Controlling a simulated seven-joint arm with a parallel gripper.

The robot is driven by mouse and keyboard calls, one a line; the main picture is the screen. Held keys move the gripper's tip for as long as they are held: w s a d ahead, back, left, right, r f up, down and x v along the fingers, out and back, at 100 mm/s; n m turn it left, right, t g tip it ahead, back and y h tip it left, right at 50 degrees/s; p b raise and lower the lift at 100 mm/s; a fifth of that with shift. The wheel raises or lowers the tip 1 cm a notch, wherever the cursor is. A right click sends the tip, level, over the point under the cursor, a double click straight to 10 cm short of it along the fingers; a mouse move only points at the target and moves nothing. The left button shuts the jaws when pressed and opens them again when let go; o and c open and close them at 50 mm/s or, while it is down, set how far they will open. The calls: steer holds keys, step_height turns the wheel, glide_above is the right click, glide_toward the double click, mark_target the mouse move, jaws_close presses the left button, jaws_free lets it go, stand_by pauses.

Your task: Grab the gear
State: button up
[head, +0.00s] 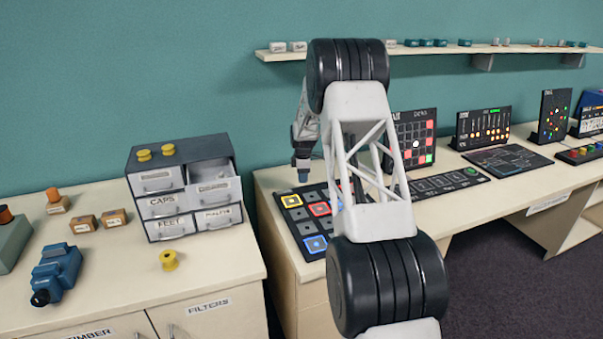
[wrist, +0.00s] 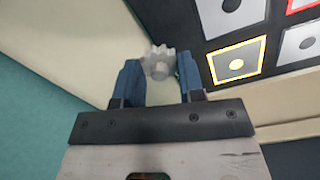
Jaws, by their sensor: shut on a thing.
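A pale grey toothed gear (wrist: 158,61) sits between the blue fingertips of my gripper (wrist: 160,82) in the wrist view. The fingers are shut on it, and its teeth stick out past their tips. In the head view my gripper (head: 303,174) points down above the left end of the right-hand table, just behind the black board with coloured squares. The gear cannot be made out in the head view.
The black board (head: 312,243) lies close by; its yellow-framed square also shows in the wrist view (wrist: 238,64). A grey drawer unit (head: 186,185) stands left on another table. Upright panels (head: 413,138) stand to the right. A shelf (head: 440,50) runs above.

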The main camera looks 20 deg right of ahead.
steer(key=shift+s+a+r, duration=0.1)
steer(key=shift+s+a, duration=0.1)
steer(key=shift+s, duration=0.75)
steer(key=shift+s+a+r, duration=0.1)
steer(key=shift+s+a, duration=0.1)
steer(key=shift+s, duration=0.75)
steer(key=shift+s+a+r, duration=0.1)
steer(key=shift+s+a, duration=0.1)
steer(key=shift+s, duration=0.75)
